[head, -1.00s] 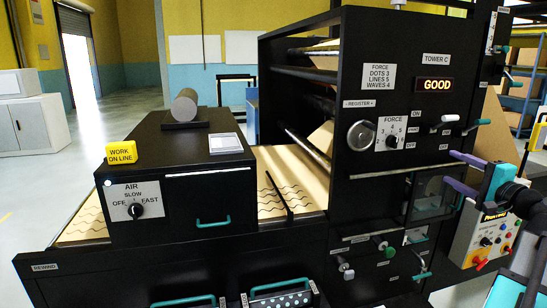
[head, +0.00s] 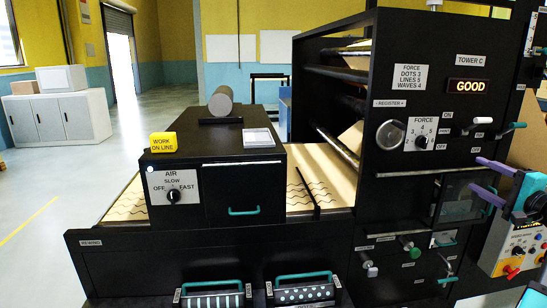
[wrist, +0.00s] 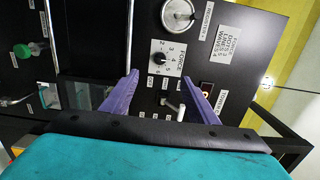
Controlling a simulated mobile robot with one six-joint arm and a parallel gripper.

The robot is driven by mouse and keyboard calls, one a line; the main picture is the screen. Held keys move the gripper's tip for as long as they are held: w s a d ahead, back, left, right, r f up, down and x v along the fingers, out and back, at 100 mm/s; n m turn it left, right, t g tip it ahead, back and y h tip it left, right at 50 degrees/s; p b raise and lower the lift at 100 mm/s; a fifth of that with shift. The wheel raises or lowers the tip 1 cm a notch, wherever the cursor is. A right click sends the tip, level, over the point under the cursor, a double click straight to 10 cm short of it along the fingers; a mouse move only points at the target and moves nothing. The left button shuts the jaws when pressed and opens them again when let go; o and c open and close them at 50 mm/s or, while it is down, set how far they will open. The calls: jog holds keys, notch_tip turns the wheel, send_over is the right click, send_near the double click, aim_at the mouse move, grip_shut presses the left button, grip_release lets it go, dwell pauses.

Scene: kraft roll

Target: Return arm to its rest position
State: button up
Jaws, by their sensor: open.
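My gripper (head: 476,174) has two purple fingers and is at the right in the head view, in front of the black tower's face. Its fingers are apart with nothing between them. In the wrist view the fingers (wrist: 160,78) point at the tower panel, with the FORCE dial (wrist: 168,57) just beyond the tips and a white-handled lever (wrist: 174,108) seen between them. I cannot tell the exact gap to the panel, and no contact is visible. The tower's FORCE dial (head: 421,142) also shows in the head view, above and left of my gripper.
A black rewind box with an AIR knob (head: 173,196), a yellow WORK ON LINE block (head: 163,142) and a grey roll (head: 221,101) stand left. Patterned drawers (head: 305,293) lie below. Open floor (head: 50,215) is at far left.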

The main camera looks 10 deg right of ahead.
jog(key=w+a+f+n+g+y, duration=0.1)
jog(key=w+a+f+g+y, duration=0.15)
jog(key=w+a+f, duration=0.75)
jog(key=w+a+f+n+g+y, duration=0.1)
jog(key=w+a+f+y, duration=0.3)
jog(key=w+a+f, duration=0.5)
jog(key=s+a+f+n+g+y, duration=0.25)
jog(key=a+f+g, duration=0.45)
jog(key=a+f, duration=2.1)
jog(key=s+a+f+n+g+h, duration=0.1)
jog(key=s+a+f+n+g, duration=0.15)
jog(key=s+a+f, duration=0.4)
jog(key=s+a+f+n+g, duration=0.2)
jog(key=s+a+f+g, duration=0.1)
jog(key=s+f, duration=0.55)
jog(key=s+a+f+n+g+h, duration=0.1)
jog(key=s+a+f+n+g, duration=0.1)
jog(key=s+a+f, duration=0.6)
jog(key=s+d+f+n+g+h, duration=0.2)
jog(key=s+f, duration=0.3)
jog(key=s, duration=0.2)
jog(key=s+d+f+n+g+h, duration=0.1)
jog(key=s+d+f+n+g, duration=0.1)
jog(key=s+f+g, duration=0.3)
jog(key=s+d+n+t+h, duration=0.1)
jog(key=s+d+n+h, duration=0.2)
jog(key=s+d, duration=0.3)
jog(key=shift+d+r+n+h, duration=0.3)
jog(key=shift+d+h, duration=0.1)
jog(key=shift+d, duration=0.65)
